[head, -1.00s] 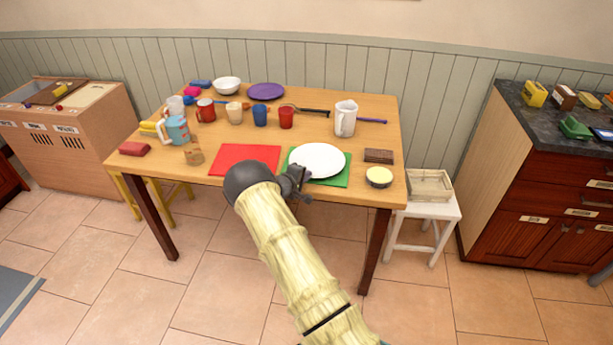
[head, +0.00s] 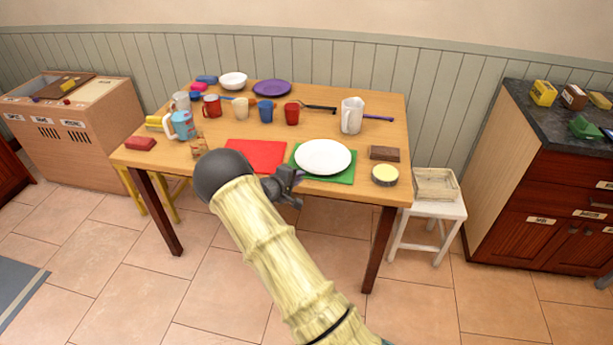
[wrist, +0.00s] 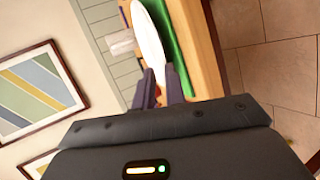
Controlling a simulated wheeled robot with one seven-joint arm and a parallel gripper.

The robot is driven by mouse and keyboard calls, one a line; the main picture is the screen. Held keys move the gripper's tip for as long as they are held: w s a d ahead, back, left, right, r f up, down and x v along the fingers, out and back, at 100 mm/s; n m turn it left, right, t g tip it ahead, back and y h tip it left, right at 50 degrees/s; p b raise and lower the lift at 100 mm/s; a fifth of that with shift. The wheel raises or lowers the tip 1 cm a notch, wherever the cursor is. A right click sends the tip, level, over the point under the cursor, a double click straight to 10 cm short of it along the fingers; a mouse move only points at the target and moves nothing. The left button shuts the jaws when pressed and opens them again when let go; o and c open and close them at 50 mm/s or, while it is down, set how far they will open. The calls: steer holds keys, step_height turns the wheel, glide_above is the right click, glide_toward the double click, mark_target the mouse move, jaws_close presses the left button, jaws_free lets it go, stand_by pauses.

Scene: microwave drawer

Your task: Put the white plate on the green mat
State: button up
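The white plate (head: 323,157) lies on the green mat (head: 343,179) near the table's front edge. Mat shows around its front and sides. The plate also shows nearly edge-on in the wrist view (wrist: 151,42), with the green mat (wrist: 177,45) to its right. My gripper (head: 297,178) is at the table's front edge, just left and in front of the plate. In the wrist view its fingers (wrist: 162,82) are apart, with the plate's near edge beyond or between them; I cannot tell which.
A red mat (head: 256,156) lies left of the green mat. A brown block (head: 384,153) and a round yellow-topped tin (head: 385,175) sit to the right. A white pitcher (head: 351,115), several cups and a purple plate (head: 272,88) stand farther back.

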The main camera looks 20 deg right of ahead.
steer(key=v, duration=0.3)
steer(key=shift+s, duration=0.1)
stand_by(0.4)
steer(key=s+r+m+g+y, duration=0.2)
steer(key=s+g, duration=0.1)
steer(key=s, duration=0.4)
steer(key=s+r+m+g+y, duration=0.2)
steer(key=s, duration=0.5)
steer(key=s+a+r+m+y, duration=0.1)
steer(key=s+a+r+y, duration=0.2)
steer(key=s, duration=0.6)
steer(key=s+a+r+m+y, duration=0.1)
steer(key=s+a+r+y, duration=0.3)
steer(key=s+a, duration=0.3)
steer(key=s, duration=0.2)
steer(key=shift+s+r+m, duration=0.25)
steer(key=shift+s+m, duration=0.05)
steer(key=shift+s, duration=0.05)
